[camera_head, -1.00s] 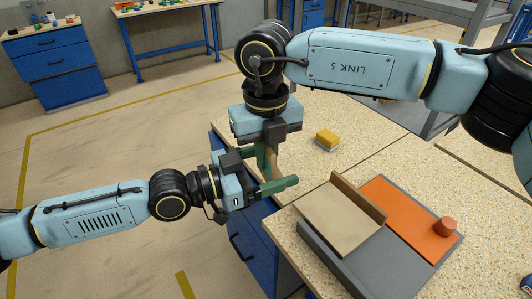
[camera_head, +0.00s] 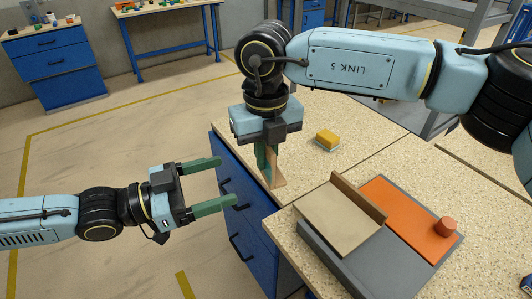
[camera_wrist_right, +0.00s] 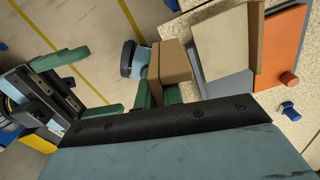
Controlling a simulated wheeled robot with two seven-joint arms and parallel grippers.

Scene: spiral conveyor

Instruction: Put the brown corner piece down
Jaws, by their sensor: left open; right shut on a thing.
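My right gripper (camera_head: 266,158) points down over the near left edge of the table, shut on the brown corner piece (camera_head: 277,179). The piece hangs below the green fingers, which hide part of it; whether it touches the tabletop I cannot tell. In the right wrist view the brown corner piece (camera_wrist_right: 172,62) shows as a folded block beyond the fingers (camera_wrist_right: 158,94). My left gripper (camera_head: 227,181) is open and empty, left of the piece and apart from it, beyond the table edge. It also shows in the right wrist view (camera_wrist_right: 100,82).
A grey base (camera_head: 340,262) on the table bears a tan plate (camera_head: 338,218) with a brown upright wall, and an orange panel (camera_head: 398,220) with an orange cylinder (camera_head: 447,227). A yellow-topped block (camera_head: 327,138) lies behind. Speckled tabletop (camera_head: 300,165) is free between them.

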